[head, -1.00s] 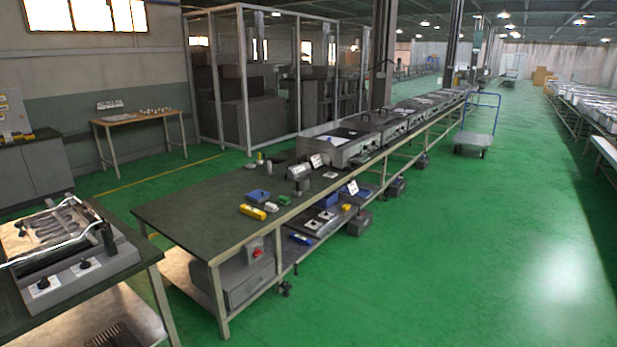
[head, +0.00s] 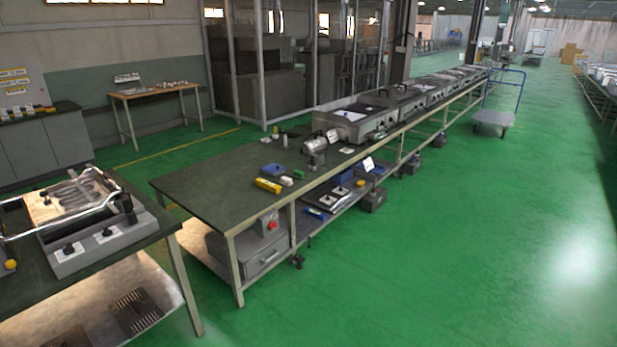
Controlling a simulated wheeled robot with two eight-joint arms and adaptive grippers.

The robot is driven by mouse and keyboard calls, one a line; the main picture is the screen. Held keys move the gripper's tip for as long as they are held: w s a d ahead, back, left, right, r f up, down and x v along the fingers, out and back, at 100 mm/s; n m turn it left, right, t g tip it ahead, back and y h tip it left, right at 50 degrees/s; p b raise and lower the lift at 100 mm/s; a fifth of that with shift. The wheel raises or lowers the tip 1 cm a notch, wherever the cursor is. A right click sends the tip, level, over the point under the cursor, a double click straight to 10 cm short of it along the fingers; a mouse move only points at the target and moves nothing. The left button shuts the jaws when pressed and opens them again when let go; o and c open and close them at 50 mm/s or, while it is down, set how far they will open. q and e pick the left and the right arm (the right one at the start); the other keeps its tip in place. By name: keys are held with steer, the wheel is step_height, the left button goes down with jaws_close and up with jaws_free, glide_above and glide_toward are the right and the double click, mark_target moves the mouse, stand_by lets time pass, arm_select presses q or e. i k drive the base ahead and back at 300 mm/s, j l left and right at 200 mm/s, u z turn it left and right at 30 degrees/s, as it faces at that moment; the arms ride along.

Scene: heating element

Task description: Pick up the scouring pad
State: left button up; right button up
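No scouring pad can be made out for sure at this distance. On the near part of the long workbench (head: 205,188) lie a small green item (head: 298,174), a small pale item (head: 287,181), a yellow item (head: 268,186) and a blue item (head: 273,169). The green item may be the pad, but it is too small to tell. Neither of my grippers is in view.
A bench with a grey grill-like appliance (head: 95,245) stands at the left front. The long line of benches runs away to the back right. A blue-handled cart (head: 492,118) stands beyond it. The green floor (head: 430,250) on the right is clear.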

mark_target(298, 175)
steer(key=i+z, duration=0.3)
steer(key=i, duration=2.5)
steer(key=i+j+z, duration=0.1)
steer(key=i, duration=1.7)
